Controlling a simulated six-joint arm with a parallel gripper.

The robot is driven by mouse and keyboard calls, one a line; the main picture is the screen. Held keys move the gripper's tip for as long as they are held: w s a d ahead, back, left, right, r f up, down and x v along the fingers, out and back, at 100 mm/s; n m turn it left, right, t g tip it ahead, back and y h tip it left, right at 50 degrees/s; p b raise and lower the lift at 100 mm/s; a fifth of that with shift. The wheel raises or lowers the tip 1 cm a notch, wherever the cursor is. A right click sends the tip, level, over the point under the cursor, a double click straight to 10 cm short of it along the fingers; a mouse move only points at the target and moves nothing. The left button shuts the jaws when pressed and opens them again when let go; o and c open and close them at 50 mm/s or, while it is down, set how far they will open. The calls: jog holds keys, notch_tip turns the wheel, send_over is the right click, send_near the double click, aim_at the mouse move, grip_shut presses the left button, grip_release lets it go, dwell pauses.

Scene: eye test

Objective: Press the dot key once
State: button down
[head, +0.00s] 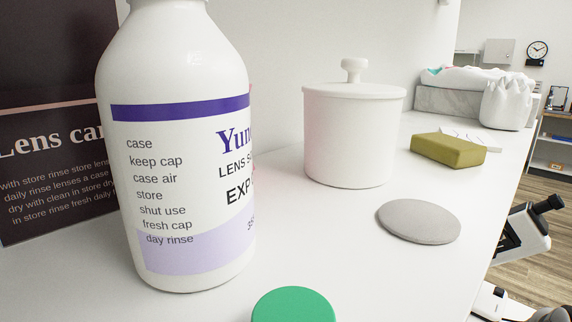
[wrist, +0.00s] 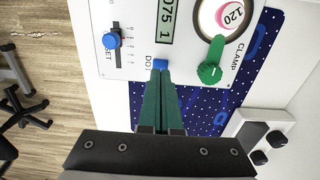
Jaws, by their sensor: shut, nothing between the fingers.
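In the wrist view, the dot key (wrist: 160,64) is a small blue key on a white panel (wrist: 132,16), beside a label of which "DO" shows. My gripper (wrist: 160,76) has green fingers that are shut together and empty. The fingertips are right at the near edge of the key and hide part of it; I cannot tell whether they touch it. Neither the key nor my gripper shows in the head view.
The panel also has a display (wrist: 167,20), a blue slider knob (wrist: 110,40), a green clamp knob (wrist: 209,72) and a round window (wrist: 228,14). A blue dotted mat (wrist: 258,62) lies beside it. The head view shows a large bottle (head: 180,90) and white canister (head: 350,135).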

jog(key=shift+f, duration=0.95)
dwell(0.5)
notch_tip(320, 180, up, 8)
dwell(0.6)
jog(key=shift+r, duration=1.2)
dwell(2.9)
jog(key=s+a+r+n, duration=0.1)
jog(key=s+a+r, duration=0.15)
jog(key=a, duration=0.35)
jog(key=s+a+r, duration=0.1)
jog(key=a+r, duration=0.3)
jog(key=a, duration=0.3)
jog(key=s+a+r+n+y, duration=0.1)
jog(key=s+a+n, duration=0.1)
jog(key=s+a, duration=1.1)
jog(key=shift+s+a+y, duration=0.3)
jog(key=shift+s+y, duration=0.1)
jog(key=shift+s, duration=0.05)
jog(key=c, duration=1.5)
grip_release()
jog(key=shift+r, duration=0.1)
jog(key=shift+c, duration=0.2)
